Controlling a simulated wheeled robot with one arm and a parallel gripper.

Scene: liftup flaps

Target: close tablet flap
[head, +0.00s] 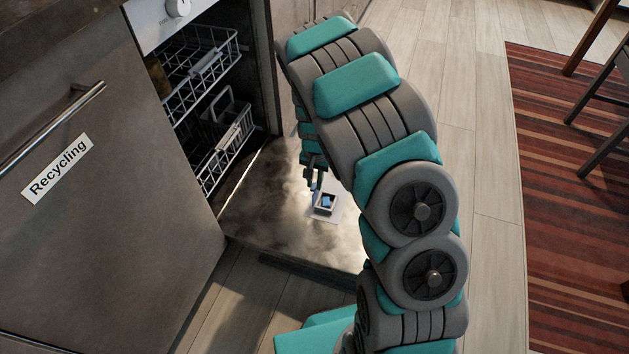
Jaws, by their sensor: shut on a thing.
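The tablet compartment (325,203) is a small pale square box on the inside of the lowered dishwasher door (270,205). It is open at the top and blue shows inside it. My gripper (315,190) points down at the left edge of the compartment, with its fingers shut on what looks like the tablet flap. The flap itself is too small and too covered by the fingers to make out clearly. My arm hides part of the door to the right.
The dishwasher's wire racks (205,115) are inside the opening at the left. A cabinet front marked Recycling (57,168) with a bar handle stands at far left. Bare wooden floor (490,180) lies right of my arm, then a striped rug (570,200) with chair legs.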

